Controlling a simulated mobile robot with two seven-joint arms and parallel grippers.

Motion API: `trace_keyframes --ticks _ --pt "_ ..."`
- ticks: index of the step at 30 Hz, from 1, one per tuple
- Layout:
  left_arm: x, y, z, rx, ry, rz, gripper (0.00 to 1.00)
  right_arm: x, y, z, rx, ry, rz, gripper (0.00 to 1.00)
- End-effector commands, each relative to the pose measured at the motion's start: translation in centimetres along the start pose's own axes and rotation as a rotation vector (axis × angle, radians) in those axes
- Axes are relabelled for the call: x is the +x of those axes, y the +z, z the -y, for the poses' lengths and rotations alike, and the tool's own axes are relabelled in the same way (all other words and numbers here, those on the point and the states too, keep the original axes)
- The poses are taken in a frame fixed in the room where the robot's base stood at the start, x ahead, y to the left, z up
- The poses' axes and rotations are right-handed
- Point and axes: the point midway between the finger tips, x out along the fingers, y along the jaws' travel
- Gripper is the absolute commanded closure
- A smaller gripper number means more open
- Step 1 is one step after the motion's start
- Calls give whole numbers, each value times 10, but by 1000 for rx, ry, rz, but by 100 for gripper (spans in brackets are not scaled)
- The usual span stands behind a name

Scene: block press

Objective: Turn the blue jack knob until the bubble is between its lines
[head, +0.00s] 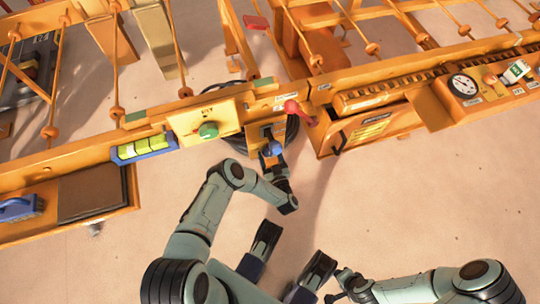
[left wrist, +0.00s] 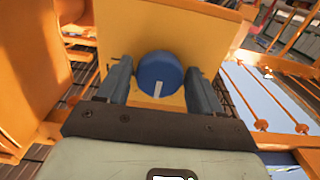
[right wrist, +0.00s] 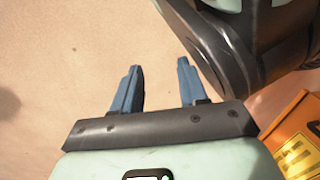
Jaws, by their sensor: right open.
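The blue jack knob (head: 272,149) sits on the orange frame near the middle of the head view. In the left wrist view the round blue knob (left wrist: 158,70) has a white mark pointing towards the palm. My left gripper (head: 277,160) has one finger on each side of the knob, with thin gaps visible, so it looks open around it. The bubble level (head: 145,147) is a yellow-green vial in a blue holder on the frame at left; its bubble and lines are too small to tell apart. My right gripper (right wrist: 159,75) is open and empty over the floor.
A green knob (head: 208,130) on a yellow plate sits left of the jack knob. A red knob (head: 292,107) stands just right of it. An orange box (head: 362,132) with a dark handle is further right. The floor (head: 440,200) in front is mostly clear.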

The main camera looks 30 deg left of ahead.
Motion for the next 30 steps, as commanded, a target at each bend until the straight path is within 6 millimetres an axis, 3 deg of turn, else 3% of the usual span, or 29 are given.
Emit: trace_keyframes --ticks 1,3,17,30 --pt "0 0 0 0 0 0 53 0 0 0 0 0 0 57" --pt "0 0 0 0 0 0 75 0 0 0 0 0 0 57" --pt "-1 -1 0 87 2 0 75 -8 -8 8 -10 -15 -30 57" --pt "-1 -1 0 448 3 -1 75 -28 -32 28 -31 -51 -114 57"
